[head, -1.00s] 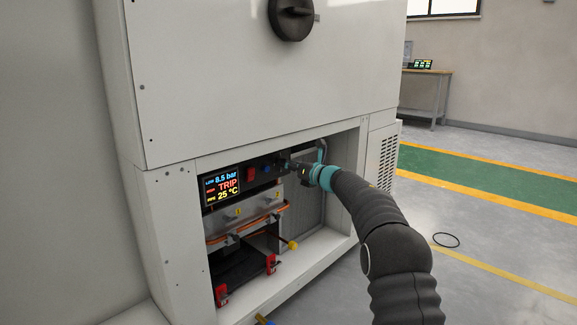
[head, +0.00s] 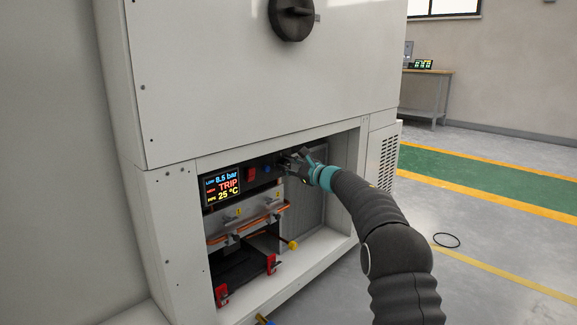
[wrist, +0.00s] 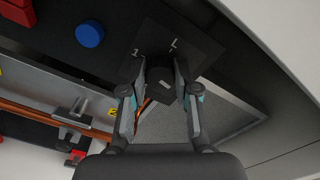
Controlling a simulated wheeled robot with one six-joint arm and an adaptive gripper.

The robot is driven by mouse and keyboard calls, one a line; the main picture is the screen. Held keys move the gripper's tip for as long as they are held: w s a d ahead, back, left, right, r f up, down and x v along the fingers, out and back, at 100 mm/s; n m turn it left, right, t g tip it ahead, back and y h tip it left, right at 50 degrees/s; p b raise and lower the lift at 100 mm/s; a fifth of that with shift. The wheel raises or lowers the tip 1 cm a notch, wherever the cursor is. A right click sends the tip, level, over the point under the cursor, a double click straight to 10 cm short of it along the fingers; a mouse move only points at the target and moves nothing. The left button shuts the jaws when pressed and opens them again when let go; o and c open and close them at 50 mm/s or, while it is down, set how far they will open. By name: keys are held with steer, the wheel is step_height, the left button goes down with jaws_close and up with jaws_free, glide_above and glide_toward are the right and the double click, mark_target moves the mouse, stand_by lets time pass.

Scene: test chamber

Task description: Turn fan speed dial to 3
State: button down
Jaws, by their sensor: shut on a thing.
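The fan speed dial (wrist: 161,76) is a dark knob on a black panel plate in the wrist view, with a "1" and another mark printed beside it. My gripper (wrist: 160,92) has one finger on each side of the dial and is shut on it. The other numbers around the dial are hidden or too small to read. In the head view my gripper (head: 290,163) reaches into the cabinet opening at the right end of the control panel, and its fingers cover the dial there.
A blue button (wrist: 89,34) and a red part (wrist: 17,10) sit left of the dial. A display (head: 222,187) reads 8.5 bar, TRIP, 25 °C. The cabinet frame (head: 357,185) borders the opening on the right. Copper pipe (head: 245,222) runs below the panel.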

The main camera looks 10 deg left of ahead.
steer(key=shift+a+f+n, duration=0.1)
steer(key=shift+f+n, duration=0.1)
steer(key=shift+n, duration=0.9)
steer(key=c, duration=0.9)
jaws_free()
steer(key=shift+o, duration=0.2)
steer(key=shift+r, duration=0.1)
steer(key=shift+d, duration=0.2)
